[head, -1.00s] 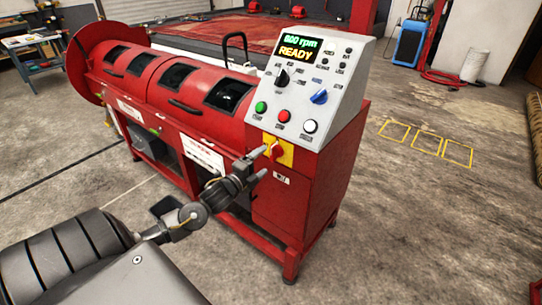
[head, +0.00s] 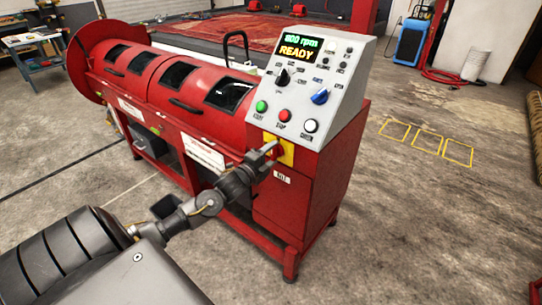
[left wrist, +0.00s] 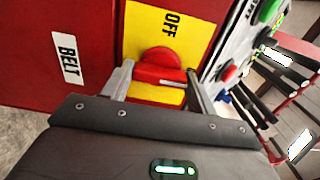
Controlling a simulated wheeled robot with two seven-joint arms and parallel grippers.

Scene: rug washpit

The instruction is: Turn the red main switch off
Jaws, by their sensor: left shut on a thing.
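The red main switch (left wrist: 160,66) is a round knob with a raised bar, on a yellow plate (left wrist: 140,40) with a black OFF mark. In the left wrist view its bar lies across the space between the two fingers. In the head view the yellow plate (head: 288,155) sits below the sloped panel, and the knob is mostly hidden by my gripper. My left gripper (head: 267,152) is at the switch, one finger on each side of the knob, shut on it. My right gripper is in neither view.
The sloped grey panel (head: 335,75) above carries green, red and white buttons, knobs and a display with READY on it. The red machine drum (head: 165,70) extends to the left. A BELT label (left wrist: 68,57) is beside the plate.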

